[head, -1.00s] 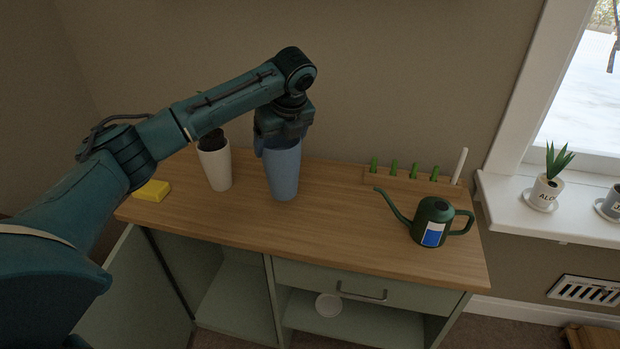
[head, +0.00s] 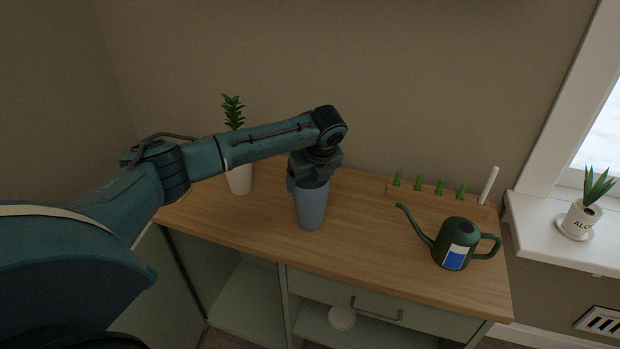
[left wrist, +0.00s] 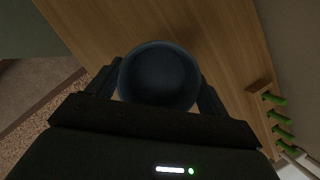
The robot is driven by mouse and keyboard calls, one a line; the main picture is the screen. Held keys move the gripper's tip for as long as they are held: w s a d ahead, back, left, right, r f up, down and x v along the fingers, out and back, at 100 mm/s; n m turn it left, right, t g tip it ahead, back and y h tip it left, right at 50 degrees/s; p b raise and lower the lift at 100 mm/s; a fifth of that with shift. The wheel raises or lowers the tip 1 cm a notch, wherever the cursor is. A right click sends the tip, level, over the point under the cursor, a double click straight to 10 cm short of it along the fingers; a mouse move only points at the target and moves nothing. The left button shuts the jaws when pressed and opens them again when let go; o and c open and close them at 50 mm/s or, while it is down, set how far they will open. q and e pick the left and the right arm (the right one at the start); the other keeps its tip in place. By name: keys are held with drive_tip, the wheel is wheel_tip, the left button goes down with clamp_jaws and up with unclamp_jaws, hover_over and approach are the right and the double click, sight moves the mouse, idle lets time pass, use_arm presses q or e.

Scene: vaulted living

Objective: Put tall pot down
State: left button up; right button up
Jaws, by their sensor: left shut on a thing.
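The tall pot (head: 311,208) is blue-grey and upright at the middle of the wooden counter (head: 370,245). Its base appears to be on or just above the wood; I cannot tell which. My left gripper (head: 309,180) comes down from above and is shut on the pot's rim area. In the left wrist view the pot's round dark opening (left wrist: 159,76) sits between the two fingers (left wrist: 158,90), and the inside looks empty. My right gripper is not in view.
A white pot with a green plant (head: 239,180) stands behind my left forearm. A green watering can (head: 456,243) stands at the right. A wooden rack with green-topped items (head: 428,194) lies along the back edge. Bare counter lies between pot and can.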

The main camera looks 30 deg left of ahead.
use_arm(q)
drive_tip(key=o, duration=1.3)
drive_tip(key=shift+f, duration=0.1)
drive_tip(key=v, duration=1.2)
drive_tip(key=s+d+f+n+t+h, duration=0.1)
drive_tip(key=s+d+f+n+h, duration=0.1)
drive_tip(key=d+f, duration=0.4)
drive_tip(key=s+d+f+n+t+h, duration=0.1)
drive_tip(key=s+d+f+n+h, duration=0.1)
drive_tip(key=d+f, duration=0.5)
drive_tip(key=s+d+f+n+t+h, duration=0.1)
drive_tip(key=s+d+f+n+h, duration=0.1)
drive_tip(key=d+f, duration=0.5)
drive_tip(key=shift+s+d+f+n+h, duration=0.1)
drive_tip(key=shift+s+f+n+h, duration=0.1)
drive_tip(key=shift+s+f+h, duration=0.25)
drive_tip(key=shift+s+f+n+h, duration=0.15)
drive_tip(key=shift+s+n+h, duration=0.1)
drive_tip(key=shift+s, duration=0.45)
drive_tip(key=s+a+f+n+t, duration=0.1)
drive_tip(key=s+f+n+t, duration=0.1)
drive_tip(key=s+n, duration=0.5)
drive_tip(key=s+a+f+n+t, duration=0.1)
drive_tip(key=s+n+t, duration=0.2)
drive_tip(key=s+n, duration=0.4)
drive_tip(key=s, duration=0.2)
drive_tip(key=shift+s+a+f+t, duration=0.2)
drive_tip(key=shift+s+f+t, duration=0.15)
drive_tip(key=shift+t, duration=0.05)
